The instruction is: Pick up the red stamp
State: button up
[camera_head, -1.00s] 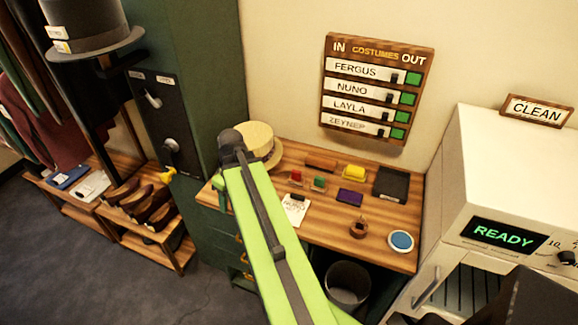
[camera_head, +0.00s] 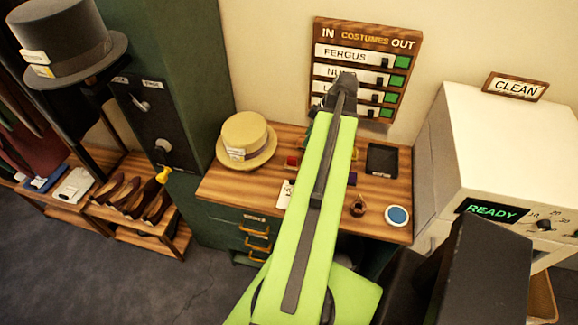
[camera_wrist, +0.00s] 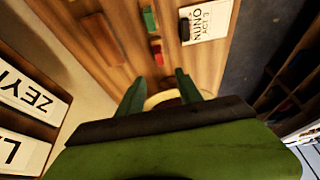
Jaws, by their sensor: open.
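The red stamp (camera_head: 292,161) stands on the wooden desk, right of the straw hat and left of my arm in the head view. In the wrist view the small red stamp (camera_wrist: 157,52) shows just beyond my fingertips, beside a green stamp (camera_wrist: 150,20). My gripper (camera_wrist: 161,84) is open and empty, its two dark green fingers apart. It is raised above the desk near the wall board, and in the head view my arm hides its fingers.
The straw hat (camera_head: 245,140) sits at the desk's left. A note card (camera_wrist: 208,18) lies near the stamps. A dark tray (camera_head: 382,160), a round blue pad (camera_head: 397,215) and a small wooden item (camera_head: 358,206) are at the right. The costume board (camera_head: 405,40) hangs behind.

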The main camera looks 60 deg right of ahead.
aim_at(293, 158)
jog(key=b+x, duration=0.8)
jog(key=x, duration=0.2)
jog(key=shift+a+f, duration=0.15)
jog(key=shift+f, duration=0.05)
jog(key=shift+r, duration=0.1)
jog(key=b+x, duration=0.5)
jog(key=shift+w, duration=0.15)
jog(key=shift+c, duration=0.3)
grip_shut()
